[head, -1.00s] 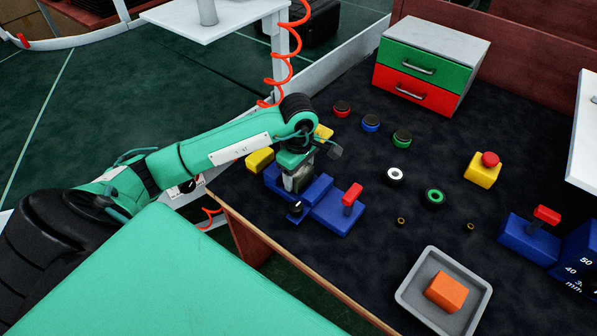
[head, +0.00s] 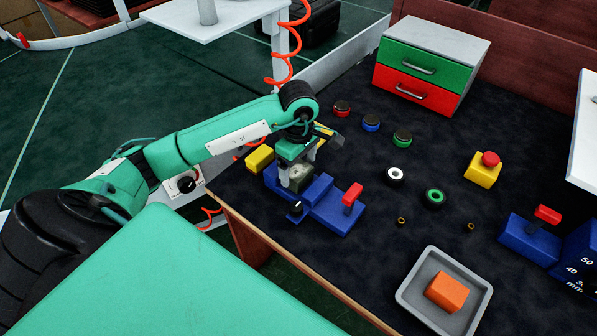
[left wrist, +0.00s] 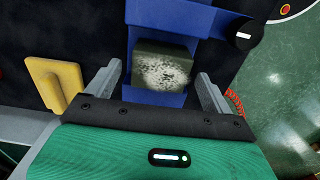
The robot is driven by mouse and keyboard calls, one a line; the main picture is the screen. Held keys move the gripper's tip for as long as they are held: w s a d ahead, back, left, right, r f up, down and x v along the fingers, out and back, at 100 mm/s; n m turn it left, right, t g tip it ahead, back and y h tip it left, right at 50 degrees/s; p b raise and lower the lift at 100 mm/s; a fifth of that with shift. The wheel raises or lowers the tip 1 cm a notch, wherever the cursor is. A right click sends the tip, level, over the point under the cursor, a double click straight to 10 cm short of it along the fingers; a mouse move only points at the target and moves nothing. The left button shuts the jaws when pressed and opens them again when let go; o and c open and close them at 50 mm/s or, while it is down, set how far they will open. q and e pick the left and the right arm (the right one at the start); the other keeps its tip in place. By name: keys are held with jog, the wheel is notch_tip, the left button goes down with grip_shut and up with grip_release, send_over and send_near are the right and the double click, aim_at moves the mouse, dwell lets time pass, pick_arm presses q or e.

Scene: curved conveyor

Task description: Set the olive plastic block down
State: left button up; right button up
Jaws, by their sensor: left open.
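The olive block (left wrist: 162,68) rests in the blue fixture (left wrist: 173,17) in the left wrist view, its top mottled with pale specks. In the head view the block (head: 301,184) shows only partly below my gripper. My left gripper (head: 291,180) is open over the blue fixture (head: 330,213). In the left wrist view its two fingers (left wrist: 158,84) stand apart, one on each side of the block, with visible gaps. My right gripper is not in view.
A yellow block (head: 260,159) lies left of the fixture. A red-handled lever (head: 352,194) and a black knob (head: 296,208) are on the fixture. A grey tray (head: 408,297) holds an orange block (head: 446,292). Several round buttons and a drawer unit (head: 425,75) stand farther back.

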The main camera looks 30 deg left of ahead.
aim_at(299, 170)
pick_arm(q)
notch_tip(299, 170, up, 6)
jog(key=shift+f, duration=0.2)
notch_tip(299, 170, up, 2)
jog(key=shift+r+b, duration=0.1)
jog(key=shift+b, duration=0.2)
jog(key=shift+r, duration=0.65)
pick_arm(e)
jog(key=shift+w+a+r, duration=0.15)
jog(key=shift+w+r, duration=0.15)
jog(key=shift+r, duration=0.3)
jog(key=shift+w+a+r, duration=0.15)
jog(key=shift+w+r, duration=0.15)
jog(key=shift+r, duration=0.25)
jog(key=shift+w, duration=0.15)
